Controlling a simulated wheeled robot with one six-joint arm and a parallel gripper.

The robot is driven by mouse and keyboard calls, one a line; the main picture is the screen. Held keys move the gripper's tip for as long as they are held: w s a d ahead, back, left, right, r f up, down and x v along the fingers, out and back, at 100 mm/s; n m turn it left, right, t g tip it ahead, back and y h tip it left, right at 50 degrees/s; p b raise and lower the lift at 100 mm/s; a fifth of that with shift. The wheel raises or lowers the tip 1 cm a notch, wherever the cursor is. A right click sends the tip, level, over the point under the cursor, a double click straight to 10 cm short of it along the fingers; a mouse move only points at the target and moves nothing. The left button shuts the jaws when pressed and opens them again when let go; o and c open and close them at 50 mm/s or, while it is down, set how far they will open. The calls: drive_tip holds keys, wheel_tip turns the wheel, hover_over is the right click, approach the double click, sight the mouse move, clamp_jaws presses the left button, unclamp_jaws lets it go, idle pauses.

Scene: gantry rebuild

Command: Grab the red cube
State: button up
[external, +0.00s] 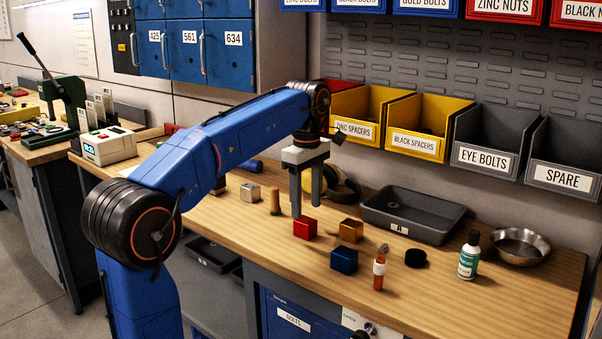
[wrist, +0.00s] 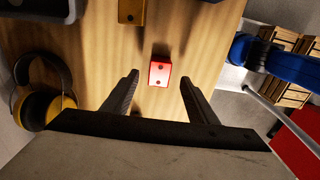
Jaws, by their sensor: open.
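My gripper (external: 307,205) points down, just above and behind or beside the cube; the exact gap is hard to tell. In the wrist view the red cube (wrist: 159,73) lies beyond the tips of my open gripper (wrist: 160,82), roughly centred between the two fingers. Nothing is between the fingers.
An orange-gold cube (external: 351,231) and a blue cube (external: 344,260) stand right of the red one. Yellow earmuffs (wrist: 45,95), a grey tray (external: 412,214) and a metal bowl (external: 520,246) are nearby.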

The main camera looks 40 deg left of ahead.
sight(305, 220)
drive_tip(key=shift+a+f, duration=0.15)
drive_tip(key=shift+f, duration=2.8)
drive_tip(key=c, duration=1.3)
